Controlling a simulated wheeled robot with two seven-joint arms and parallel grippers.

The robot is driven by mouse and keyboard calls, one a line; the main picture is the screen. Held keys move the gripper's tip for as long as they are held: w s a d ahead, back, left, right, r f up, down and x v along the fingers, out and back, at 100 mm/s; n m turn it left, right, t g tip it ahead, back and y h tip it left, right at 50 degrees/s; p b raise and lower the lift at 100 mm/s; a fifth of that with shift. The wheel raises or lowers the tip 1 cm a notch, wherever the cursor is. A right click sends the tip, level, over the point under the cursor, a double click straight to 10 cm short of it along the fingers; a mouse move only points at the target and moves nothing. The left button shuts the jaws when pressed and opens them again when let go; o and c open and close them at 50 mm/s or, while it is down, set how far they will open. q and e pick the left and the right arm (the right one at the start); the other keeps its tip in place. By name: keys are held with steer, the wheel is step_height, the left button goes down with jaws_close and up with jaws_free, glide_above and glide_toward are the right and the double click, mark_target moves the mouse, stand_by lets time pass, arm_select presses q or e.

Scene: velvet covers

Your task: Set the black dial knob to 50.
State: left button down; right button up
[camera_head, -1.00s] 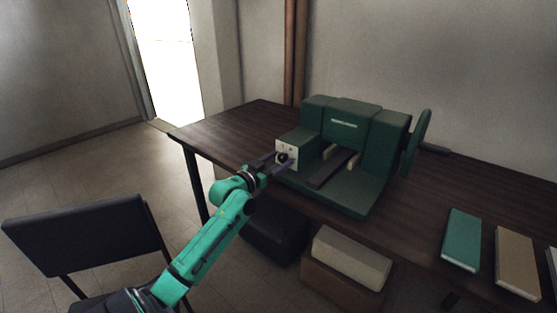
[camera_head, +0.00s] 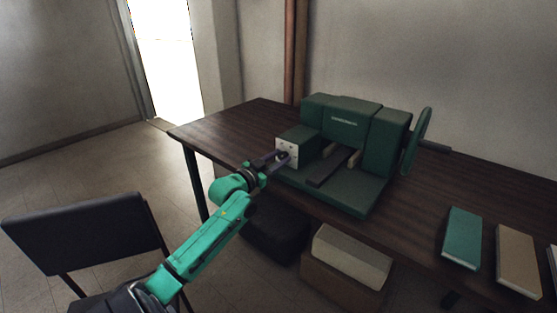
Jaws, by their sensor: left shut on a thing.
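A dark green machine (camera_head: 341,195) stands on the brown table, with a pale dial plate (camera_head: 293,146) on the front of its left block. The black dial knob (camera_head: 283,156) shows as a small dark shape on that plate, partly hidden by my gripper. My left gripper (camera_head: 279,158) is at the plate with its fingers shut around the knob. The wrist has turned relative to the plate. The dial marks are too small to read, so the setting cannot be told. My right gripper is not in view.
A green book (camera_head: 462,238) and a tan book (camera_head: 517,262) lie on the table (camera_head: 235,125) at the right. A dark chair (camera_head: 85,232) stands at the left. Boxes (camera_head: 345,262) sit below the table's front edge.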

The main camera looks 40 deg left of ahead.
arm_select(q)
steer(key=m, duration=0.5)
steer(key=shift+m, duration=2.4)
steer(key=shift+f, duration=0.1)
steer(key=c, duration=0.5)
jaws_free()
steer(key=s, duration=1.4)
steer(key=shift+s+d+p, duration=0.25)
steer(key=shift+s+p, duration=0.05)
steer(key=shift+p, duration=0.15)
